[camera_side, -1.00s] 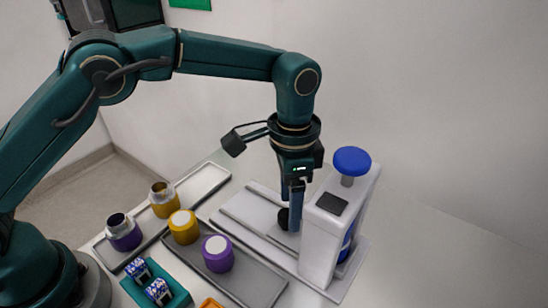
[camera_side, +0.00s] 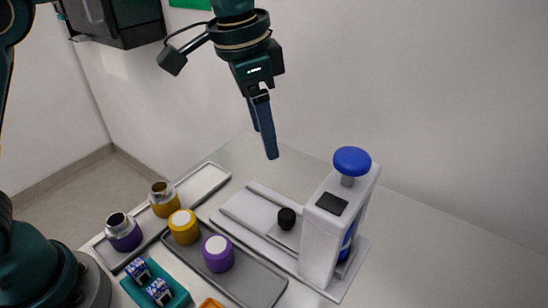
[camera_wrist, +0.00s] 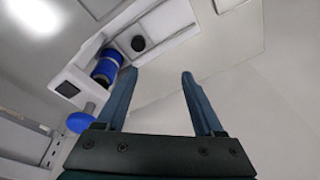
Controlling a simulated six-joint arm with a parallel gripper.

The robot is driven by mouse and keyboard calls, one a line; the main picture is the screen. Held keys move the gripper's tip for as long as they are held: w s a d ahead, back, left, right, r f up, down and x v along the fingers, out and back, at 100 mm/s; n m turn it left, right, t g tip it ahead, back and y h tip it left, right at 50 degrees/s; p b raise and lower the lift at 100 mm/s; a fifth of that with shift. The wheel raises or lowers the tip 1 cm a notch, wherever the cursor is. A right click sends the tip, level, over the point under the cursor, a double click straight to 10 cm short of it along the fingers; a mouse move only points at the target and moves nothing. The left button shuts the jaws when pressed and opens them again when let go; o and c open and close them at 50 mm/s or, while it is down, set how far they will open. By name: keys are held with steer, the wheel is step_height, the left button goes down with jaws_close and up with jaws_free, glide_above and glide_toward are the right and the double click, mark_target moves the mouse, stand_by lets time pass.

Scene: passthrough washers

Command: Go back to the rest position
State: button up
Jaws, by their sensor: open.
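My gripper (camera_side: 264,128) hangs in the air above the back of the table, clear of everything, with nothing between its fingers. In the wrist view its two blue fingers (camera_wrist: 157,100) stand apart. The white washer machine (camera_side: 322,238) stands at the right of the table, with a blue round top (camera_side: 352,160) on a short post. A black knob (camera_side: 287,218) sits on its pale sliding plate (camera_side: 258,212). In the wrist view the black knob (camera_wrist: 138,43) and a blue cylinder (camera_wrist: 106,68) in the machine show beyond the fingers.
A grey tray (camera_side: 262,284) holds a yellow and a purple capped jar. A pale tray (camera_side: 207,183) holds two metal-necked jars, yellow and purple. A teal holder (camera_side: 178,297) has blue-white items. A dark box (camera_side: 115,25) is on the wall. The table's right side is bare.

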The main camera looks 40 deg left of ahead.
steer(key=s+a+r+n+t, duration=0.3)
steer(key=s+a+r+n, duration=0.15)
steer(key=s+a, duration=0.45)
steer(key=s+a+f+n, duration=0.1)
steer(key=s+f+n, duration=0.2)
steer(key=s+f, duration=0.3)
steer(key=shift+s+a+f+t+y, duration=0.3)
steer(key=shift+s+a+f, duration=0.1)
steer(key=shift+s, duration=0.45)
